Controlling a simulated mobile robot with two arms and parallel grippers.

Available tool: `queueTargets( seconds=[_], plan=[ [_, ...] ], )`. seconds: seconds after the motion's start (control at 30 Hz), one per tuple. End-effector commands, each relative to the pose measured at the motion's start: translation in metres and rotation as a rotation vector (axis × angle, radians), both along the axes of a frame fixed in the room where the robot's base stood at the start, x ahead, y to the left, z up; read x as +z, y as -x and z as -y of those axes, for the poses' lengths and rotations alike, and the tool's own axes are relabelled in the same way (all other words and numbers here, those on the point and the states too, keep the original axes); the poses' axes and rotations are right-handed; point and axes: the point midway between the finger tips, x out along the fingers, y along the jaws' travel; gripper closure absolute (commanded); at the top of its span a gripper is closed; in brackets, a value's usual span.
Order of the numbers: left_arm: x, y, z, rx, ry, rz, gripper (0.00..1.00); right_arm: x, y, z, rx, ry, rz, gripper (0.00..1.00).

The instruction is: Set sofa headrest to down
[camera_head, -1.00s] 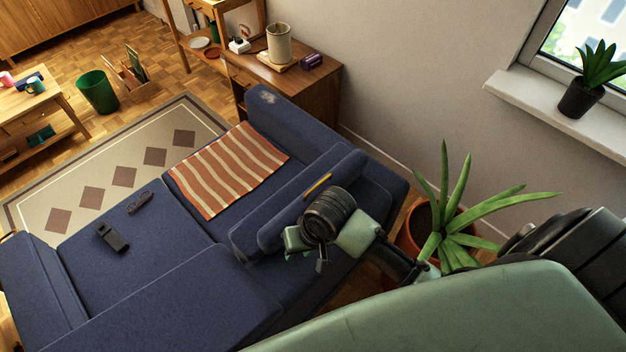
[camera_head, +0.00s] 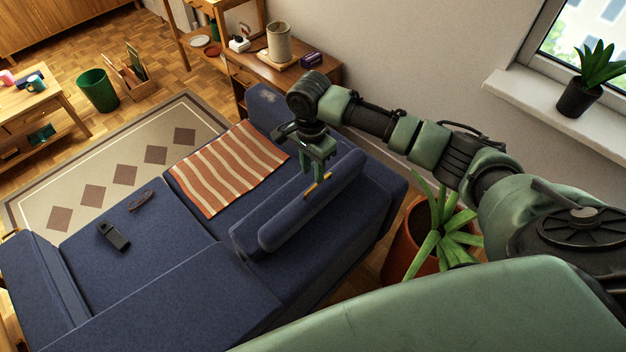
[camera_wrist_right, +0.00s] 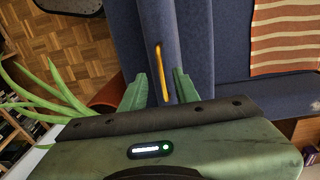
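The blue sofa (camera_head: 150,265) fills the lower left of the head view. Its headrest (camera_head: 325,200) is a long padded roll standing along the top of the backrest, with a yellow bar (camera_head: 318,186) on it. My right gripper (camera_head: 312,182) points down over the headrest near the yellow bar. In the right wrist view the fingers of my right gripper (camera_wrist_right: 160,82) are apart, with the yellow bar (camera_wrist_right: 161,72) between and beyond them. Whether they touch the headrest I cannot tell. My left gripper is not in view.
A striped blanket (camera_head: 228,168) lies on the seat, with a dark remote (camera_head: 113,236) and a second small dark object (camera_head: 140,201). A potted plant (camera_head: 437,235) stands behind the sofa, below my right arm. A wooden cabinet (camera_head: 318,88) stands at the far end.

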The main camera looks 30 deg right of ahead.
Motion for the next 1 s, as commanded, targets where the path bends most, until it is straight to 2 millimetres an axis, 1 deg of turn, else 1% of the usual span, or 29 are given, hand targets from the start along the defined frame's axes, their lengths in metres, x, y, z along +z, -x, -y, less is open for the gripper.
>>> queueTargets(
  seconds=[0.1,0.2,0.3,0.43,0.67,0.77,0.8,1.0],
  plan=[
    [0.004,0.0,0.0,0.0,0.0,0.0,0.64,-0.02,0.001,0.0,0.0,0.001,-0.003,0.69],
    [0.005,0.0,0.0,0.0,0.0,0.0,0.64,-0.035,0.002,0.0,0.002,0.001,-0.002,0.69],
    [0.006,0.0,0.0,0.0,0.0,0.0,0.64,-0.045,0.002,0.001,0.002,0.0,0.0,0.69],
    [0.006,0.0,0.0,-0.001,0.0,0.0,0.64,-0.051,0.002,0.0,0.003,0.0,0.002,0.69],
    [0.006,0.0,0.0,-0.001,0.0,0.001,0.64,-0.052,0.002,0.0,0.004,0.0,0.002,0.69],
    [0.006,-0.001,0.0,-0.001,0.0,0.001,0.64,-0.052,0.002,0.0,0.004,-0.001,0.002,0.94],
    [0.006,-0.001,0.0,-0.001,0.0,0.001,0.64,-0.052,0.002,0.0,0.004,-0.001,0.002,1.0],
    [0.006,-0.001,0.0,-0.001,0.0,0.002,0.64,-0.052,0.002,0.0,0.004,-0.001,0.002,1.0]
  ],
)
